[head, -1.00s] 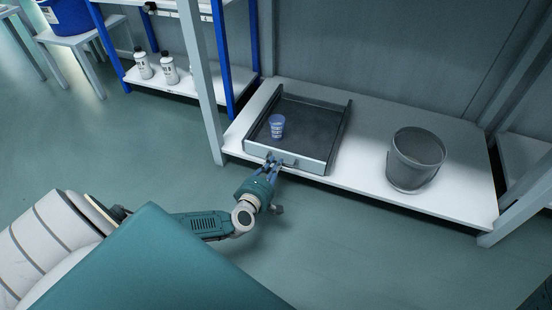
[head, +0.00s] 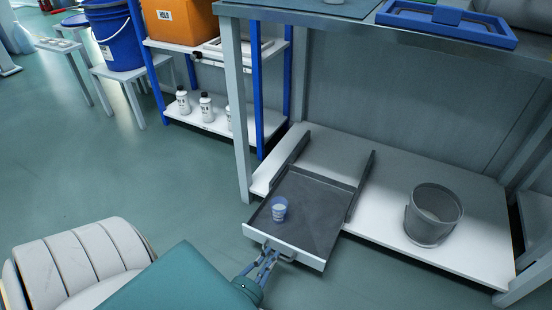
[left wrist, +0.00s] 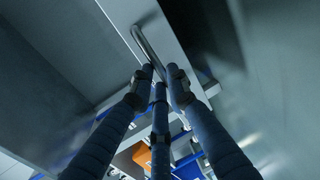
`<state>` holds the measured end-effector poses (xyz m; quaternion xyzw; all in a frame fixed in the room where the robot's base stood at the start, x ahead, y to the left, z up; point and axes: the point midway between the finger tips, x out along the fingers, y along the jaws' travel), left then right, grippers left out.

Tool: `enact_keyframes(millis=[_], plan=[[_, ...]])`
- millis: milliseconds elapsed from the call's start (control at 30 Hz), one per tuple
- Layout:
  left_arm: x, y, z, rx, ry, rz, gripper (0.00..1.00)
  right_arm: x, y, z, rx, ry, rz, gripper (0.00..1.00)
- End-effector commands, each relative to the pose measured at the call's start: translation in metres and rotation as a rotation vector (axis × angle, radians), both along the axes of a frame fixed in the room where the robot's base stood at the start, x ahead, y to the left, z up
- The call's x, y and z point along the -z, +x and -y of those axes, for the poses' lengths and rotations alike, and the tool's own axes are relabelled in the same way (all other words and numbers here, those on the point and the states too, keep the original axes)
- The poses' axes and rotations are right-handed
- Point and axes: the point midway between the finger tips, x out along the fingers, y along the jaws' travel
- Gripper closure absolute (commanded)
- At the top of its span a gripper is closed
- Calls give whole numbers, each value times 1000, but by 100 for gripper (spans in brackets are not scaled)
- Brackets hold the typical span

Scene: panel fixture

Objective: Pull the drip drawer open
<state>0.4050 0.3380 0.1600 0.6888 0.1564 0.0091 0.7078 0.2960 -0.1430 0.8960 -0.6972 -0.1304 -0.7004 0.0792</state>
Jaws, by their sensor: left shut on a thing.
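The drip drawer (head: 318,208) is a dark shallow tray with a light front, on the white lower shelf. It is pulled out toward me past the shelf's front edge, between two dark side rails. A small clear bluish cup (head: 279,208) stands in it near the front left. My left gripper (head: 270,254) is shut on the drawer's handle (head: 286,257). In the left wrist view the fingers (left wrist: 158,75) close around the metal handle bar (left wrist: 147,45). My right gripper is in neither view.
A grey bucket (head: 433,214) stands on the white shelf (head: 385,222) right of the drawer. A grey post (head: 236,110) rises at the shelf's left corner. White bottles (head: 206,107) stand on a rack at the back left. The floor before the drawer is clear.

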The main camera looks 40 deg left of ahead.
Motion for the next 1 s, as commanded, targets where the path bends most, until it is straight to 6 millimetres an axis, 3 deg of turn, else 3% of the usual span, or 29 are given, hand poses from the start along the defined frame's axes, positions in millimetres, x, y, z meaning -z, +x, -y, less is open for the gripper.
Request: enact_keyframes(millis=[200, 567, 600, 700, 1000], plan=[[1, -12, 4, 2, -2, -3, 100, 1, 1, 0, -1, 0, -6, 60], [1, -13, 4, 2, -3, -2, 100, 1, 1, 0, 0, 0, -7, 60], [1, -13, 4, 2, -2, -3, 81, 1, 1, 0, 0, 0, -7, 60], [1, -13, 4, 2, -2, -2, 65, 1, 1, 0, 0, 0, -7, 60], [-1, -12, 4, 1, -1, -1, 65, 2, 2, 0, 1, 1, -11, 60]])
